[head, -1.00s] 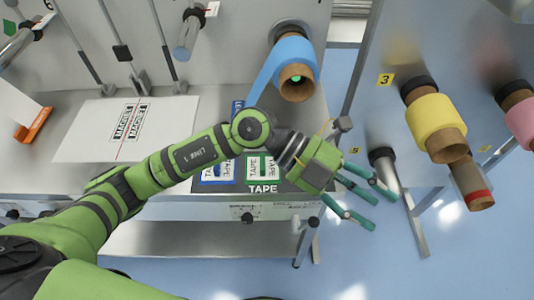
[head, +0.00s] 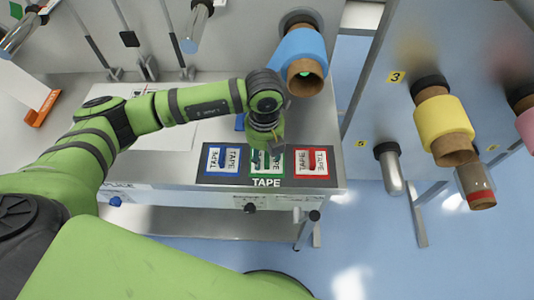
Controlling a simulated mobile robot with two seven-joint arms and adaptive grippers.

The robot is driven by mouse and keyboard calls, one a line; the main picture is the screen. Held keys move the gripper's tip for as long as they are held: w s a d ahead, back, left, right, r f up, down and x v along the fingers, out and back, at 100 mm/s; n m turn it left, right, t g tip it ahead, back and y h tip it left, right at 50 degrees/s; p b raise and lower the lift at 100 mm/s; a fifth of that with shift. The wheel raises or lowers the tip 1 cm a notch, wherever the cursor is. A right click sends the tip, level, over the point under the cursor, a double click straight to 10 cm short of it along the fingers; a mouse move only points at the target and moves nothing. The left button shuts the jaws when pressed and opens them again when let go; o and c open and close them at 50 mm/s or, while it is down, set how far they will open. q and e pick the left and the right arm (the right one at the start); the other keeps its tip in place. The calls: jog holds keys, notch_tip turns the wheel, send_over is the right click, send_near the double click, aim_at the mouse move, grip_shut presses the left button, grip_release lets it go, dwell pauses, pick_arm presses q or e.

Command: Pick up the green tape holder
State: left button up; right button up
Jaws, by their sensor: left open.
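The green tape holder (head: 257,168) lies in the middle place of a dark tray marked TAPE (head: 294,181) at the table's front edge. It has white labels and is partly covered by my gripper. My left gripper (head: 267,152) points down over it, with its fingers seen nearly end-on and partly hidden by the wrist. It is open, and I cannot tell whether the fingers touch the holder. My right gripper is not in view.
A blue tape holder (head: 221,160) lies left of the green one and a red tape holder (head: 312,162) right of it. A blue roll (head: 297,48) juts out above the table. A yellow roll (head: 443,116) hangs on the right panel.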

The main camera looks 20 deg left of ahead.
pick_arm(q)
jog(key=shift+f, duration=0.5)
grip_shut()
jog(key=shift+r, duration=0.15)
